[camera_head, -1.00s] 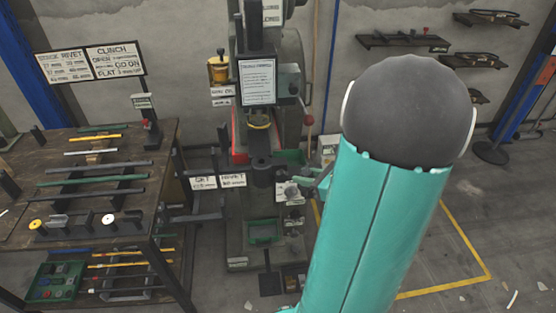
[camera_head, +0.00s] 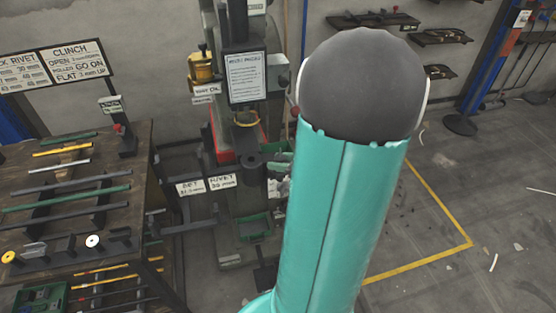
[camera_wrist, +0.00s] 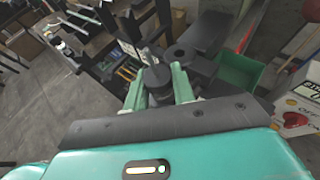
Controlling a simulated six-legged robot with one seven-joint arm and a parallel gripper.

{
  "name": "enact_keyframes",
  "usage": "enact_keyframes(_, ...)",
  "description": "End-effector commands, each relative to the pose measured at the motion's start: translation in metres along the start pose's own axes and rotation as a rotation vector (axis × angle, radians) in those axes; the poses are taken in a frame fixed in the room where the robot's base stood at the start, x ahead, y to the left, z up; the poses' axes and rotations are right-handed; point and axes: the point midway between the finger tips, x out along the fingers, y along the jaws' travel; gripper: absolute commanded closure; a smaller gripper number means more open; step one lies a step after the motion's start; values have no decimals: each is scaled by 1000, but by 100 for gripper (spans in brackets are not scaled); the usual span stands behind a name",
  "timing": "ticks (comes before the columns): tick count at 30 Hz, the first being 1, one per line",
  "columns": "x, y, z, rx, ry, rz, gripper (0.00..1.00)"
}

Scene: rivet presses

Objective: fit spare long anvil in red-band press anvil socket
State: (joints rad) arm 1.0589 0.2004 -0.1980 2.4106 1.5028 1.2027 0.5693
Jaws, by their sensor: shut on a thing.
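In the wrist view, my gripper (camera_wrist: 158,92) is shut on a dark cylindrical piece, the long anvil (camera_wrist: 156,76), which stands between the two pale green fingers. Beyond it and slightly right is a dark press arm (camera_wrist: 205,65) with a round socket (camera_wrist: 179,53) on its end. The anvil and socket look close but apart; the depth gap is hard to judge. In the head view, the press with a red band (camera_head: 222,142) stands at the centre, its lower arm ending in a round dark boss (camera_head: 251,160).
A rack table (camera_head: 130,205) with several bars stands left of the press. A green bin (camera_wrist: 238,72) sits right of the socket in the wrist view, beside a white box (camera_wrist: 297,105). Open floor (camera_head: 440,205) with yellow lines lies to the right.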

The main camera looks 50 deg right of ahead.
Motion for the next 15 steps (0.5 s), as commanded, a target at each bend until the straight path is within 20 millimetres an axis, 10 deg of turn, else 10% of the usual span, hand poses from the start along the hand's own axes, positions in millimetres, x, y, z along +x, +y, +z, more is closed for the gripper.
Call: enact_keyframes(15, 22, -7, 9, -1, -1, 1, 100)
